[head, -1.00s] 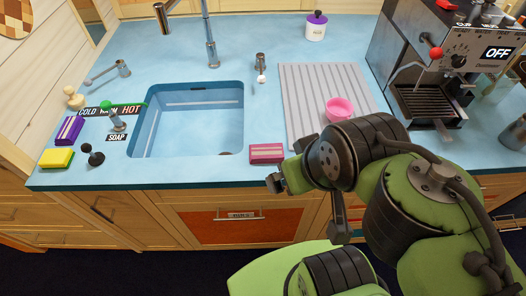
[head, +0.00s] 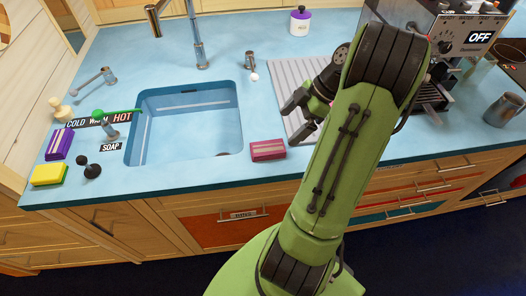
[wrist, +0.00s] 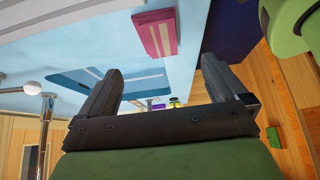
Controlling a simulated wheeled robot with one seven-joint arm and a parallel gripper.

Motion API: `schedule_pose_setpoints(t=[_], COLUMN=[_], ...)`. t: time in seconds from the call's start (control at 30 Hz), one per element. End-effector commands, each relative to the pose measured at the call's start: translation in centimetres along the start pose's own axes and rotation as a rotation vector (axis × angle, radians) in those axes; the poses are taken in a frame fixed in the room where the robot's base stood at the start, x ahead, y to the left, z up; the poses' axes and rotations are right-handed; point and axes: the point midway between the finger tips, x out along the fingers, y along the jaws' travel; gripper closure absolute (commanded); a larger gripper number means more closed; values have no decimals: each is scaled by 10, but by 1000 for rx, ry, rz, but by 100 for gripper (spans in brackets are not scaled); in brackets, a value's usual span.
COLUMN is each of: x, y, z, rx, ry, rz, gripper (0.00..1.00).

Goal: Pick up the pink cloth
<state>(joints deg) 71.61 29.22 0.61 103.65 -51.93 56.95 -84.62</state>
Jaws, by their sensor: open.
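The pink cloth (head: 268,150) is a folded block with pale stripes. It lies flat on the blue counter near the front edge, just right of the sink. In the wrist view the cloth (wrist: 155,33) shows at the top, beyond the fingertips and not between them. My gripper (head: 297,118) is open and empty, up and to the right of the cloth in the head view, in front of the grey drainboard. In the wrist view both fingers of my gripper (wrist: 161,72) stand wide apart.
The sink (head: 188,125) is left of the cloth. A yellow sponge (head: 49,175) and a purple block (head: 59,144) lie at the far left. The grey drainboard (head: 288,72) is behind my gripper; a coffee machine (head: 450,60) stands at right. My arm covers part of the counter.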

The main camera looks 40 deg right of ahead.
Motion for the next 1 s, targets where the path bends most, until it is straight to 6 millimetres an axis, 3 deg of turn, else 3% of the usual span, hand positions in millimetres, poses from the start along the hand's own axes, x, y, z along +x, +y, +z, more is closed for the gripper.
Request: schedule_pose_setpoints(t=[0.03, 0.1, 0.3, 0.5, 0.8, 1.0], x=[18, 33, 57, 94, 102, 102], y=[0, 0, 0, 1, 1, 1], z=[2, 1, 0, 0, -1, -1], rx=[-1, -2, 0, 2, 2, 2], ry=[2, 1, 0, 0, -2, -1], rz=[-4, -4, -1, -3, 1, 1], gripper=[1, 1, 1, 1, 1, 32])
